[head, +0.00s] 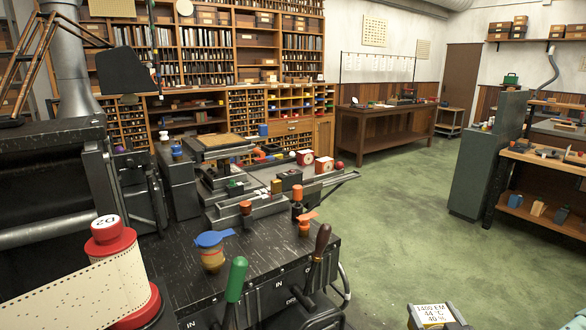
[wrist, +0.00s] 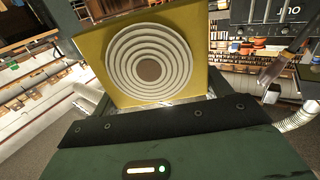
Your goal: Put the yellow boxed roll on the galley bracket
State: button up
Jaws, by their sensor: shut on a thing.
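The yellow boxed roll (wrist: 189,77) fills the upper middle of the wrist view. It is a flat yellow box with a round face of pale concentric rings and a brown centre. My gripper (wrist: 148,66) is shut on it, with dark green parts at both sides of the box. The gripper's dark green body, with black screwed strip and lit indicator, fills the bottom of this view. I cannot make out my gripper or the boxed roll in the head view. I cannot tell which part in either view is the galley bracket.
In the head view a black bench (head: 180,275) carries levers, a blue-lidded jar (head: 212,258) and metal rails. A red spool with punched paper (head: 90,285) stands front left. A grey cabinet (head: 487,150) stands right. The green floor (head: 400,215) between is mostly clear.

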jog(key=shift+s+r, duration=0.1)
jog(key=shift+s, duration=0.95)
jog(key=s+f, duration=0.4)
jog(key=shift+f, duration=0.3)
